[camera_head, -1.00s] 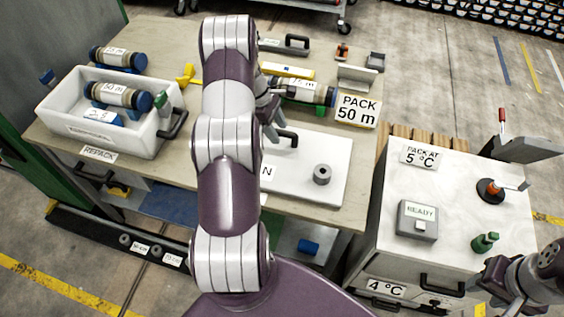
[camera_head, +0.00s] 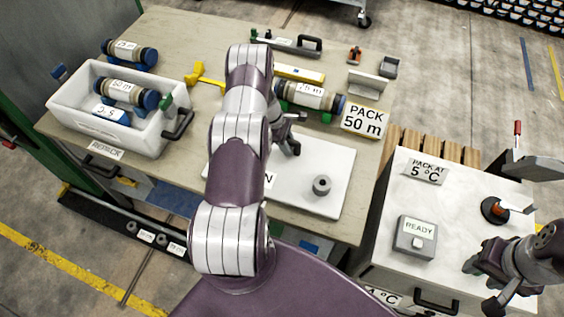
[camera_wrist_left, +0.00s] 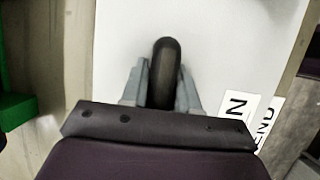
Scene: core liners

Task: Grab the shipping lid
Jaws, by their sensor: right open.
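The shipping lid (camera_head: 335,165) looks to be the flat white panel on the table, with a dark handle and an "N" label; my left arm covers part of it. My left gripper (camera_head: 287,138) is down at the handle. In the left wrist view, the dark handle (camera_wrist_left: 165,70) stands between the fingers of my left gripper (camera_wrist_left: 163,88), one on each side and very close. I cannot tell whether they press on it. My right gripper (camera_head: 488,288) is open and empty by the white cabinet at lower right.
A white box (camera_head: 70,112) holding a core tube stands left. Another core tube (camera_head: 310,96) lies behind the panel beside the "PACK 50 m" sign (camera_head: 364,120). A cabinet (camera_head: 385,225) with a "READY" box (camera_head: 415,237) stands right.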

